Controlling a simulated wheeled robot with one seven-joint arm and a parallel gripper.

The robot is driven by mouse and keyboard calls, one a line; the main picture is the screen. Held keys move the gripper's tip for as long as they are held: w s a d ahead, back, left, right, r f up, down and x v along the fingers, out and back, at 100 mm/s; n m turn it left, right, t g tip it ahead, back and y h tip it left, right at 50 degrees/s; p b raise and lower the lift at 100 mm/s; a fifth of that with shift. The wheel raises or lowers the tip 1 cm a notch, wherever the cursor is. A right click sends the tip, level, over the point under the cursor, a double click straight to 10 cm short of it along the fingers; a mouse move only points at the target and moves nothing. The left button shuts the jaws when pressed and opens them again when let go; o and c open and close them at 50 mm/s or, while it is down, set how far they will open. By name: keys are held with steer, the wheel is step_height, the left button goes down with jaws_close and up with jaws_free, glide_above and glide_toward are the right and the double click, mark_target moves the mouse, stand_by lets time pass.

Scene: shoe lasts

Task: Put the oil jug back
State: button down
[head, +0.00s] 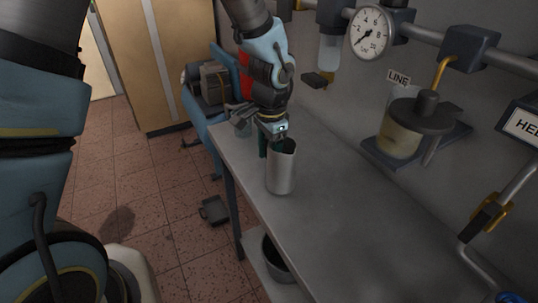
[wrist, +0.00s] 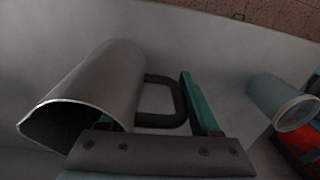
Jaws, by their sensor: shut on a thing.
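The oil jug appears to be the grey metal jug (head: 281,170), upright near the left end of the grey bench (head: 345,225). In the wrist view the jug (wrist: 95,85) lies at the left of the picture, its open mouth toward the lower left and its dark loop handle (wrist: 180,98) on its right side. My gripper (head: 270,142) is at the jug's handle side, its teal fingers (wrist: 160,120) shut on the jug at the handle. The exact contact is partly hidden. I cannot tell whether the jug's base touches the bench.
A clear cup (wrist: 285,102) stands beside the jug, half hidden behind my gripper in the head view. A gauge (head: 370,33) and pipes line the wall. The bench's right part is clear.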

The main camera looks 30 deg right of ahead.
steer(key=shift+f, duration=0.25)
steer(key=shift+f, duration=0.15)
steer(key=shift+c, duration=0.5)
jaws_free()
steer(key=r, duration=0.4)
steer(key=r+b, duration=0.1)
steer(key=r, duration=0.7)
steer(key=shift+s+r+b, duration=0.2)
steer(key=shift+s+b, duration=0.1)
steer(key=w+a+f+n, duration=0.1)
steer(key=w+a+n, duration=0.35)
steer(key=a, duration=0.55)
steer(key=w+a+f+n, duration=0.1)
steer(key=w+a+n, duration=0.35)
steer(key=a, duration=0.45)
steer(key=a+f+n+t, duration=0.1)
steer(key=a+n, duration=0.6)
steer(key=a, duration=0.9)
steer(key=shift+s+a+n, duration=0.15)
steer(key=shift+s+n, duration=0.25)
steer(key=shift+s, duration=0.05)
